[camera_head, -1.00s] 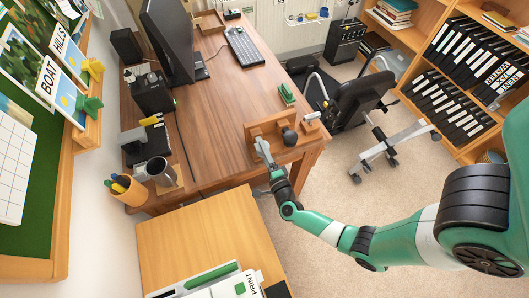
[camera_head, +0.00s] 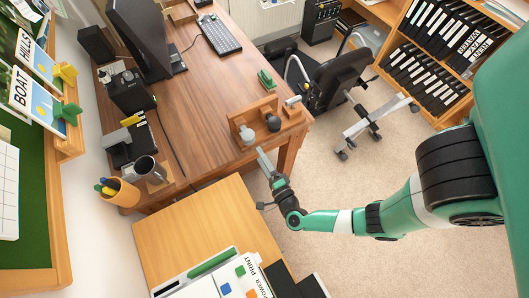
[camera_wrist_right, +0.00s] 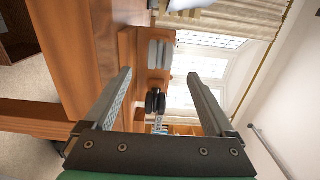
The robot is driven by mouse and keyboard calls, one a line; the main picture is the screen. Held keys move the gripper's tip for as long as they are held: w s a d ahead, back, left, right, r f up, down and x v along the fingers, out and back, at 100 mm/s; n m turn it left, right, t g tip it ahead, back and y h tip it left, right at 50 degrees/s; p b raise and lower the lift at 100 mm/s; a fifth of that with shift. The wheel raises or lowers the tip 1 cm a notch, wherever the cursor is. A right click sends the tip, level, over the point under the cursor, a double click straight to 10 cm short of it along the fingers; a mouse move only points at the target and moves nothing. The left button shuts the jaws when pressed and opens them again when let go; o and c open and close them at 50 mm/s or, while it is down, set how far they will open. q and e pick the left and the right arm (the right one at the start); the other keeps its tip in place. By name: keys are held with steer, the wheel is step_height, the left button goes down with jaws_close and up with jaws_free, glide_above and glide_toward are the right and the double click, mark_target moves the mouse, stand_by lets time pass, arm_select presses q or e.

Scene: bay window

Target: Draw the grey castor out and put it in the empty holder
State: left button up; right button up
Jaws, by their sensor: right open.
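The grey castor (camera_head: 247,134) sits at the left part of a wooden rack (camera_head: 255,114) on the desk's near right corner. A dark castor (camera_head: 272,122) sits to its right. Grey twin wheels (camera_wrist_right: 160,53) and black twin wheels (camera_wrist_right: 155,102) show on the wood in the right wrist view. My right gripper (camera_head: 264,160) is just in front of the rack, apart from the grey castor. Its fingers (camera_wrist_right: 164,100) are spread with nothing between them. I cannot make out which holder is empty. My left gripper is not in view.
A wooden block with a pale cylinder (camera_head: 293,105) stands right of the rack. A green object (camera_head: 266,79) lies behind it. A chair (camera_head: 338,80) is beyond the desk's right edge. The desk middle is clear. A lower wooden top (camera_head: 190,220) is at the front.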

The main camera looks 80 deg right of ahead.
steer(key=shift+v, duration=1.15)
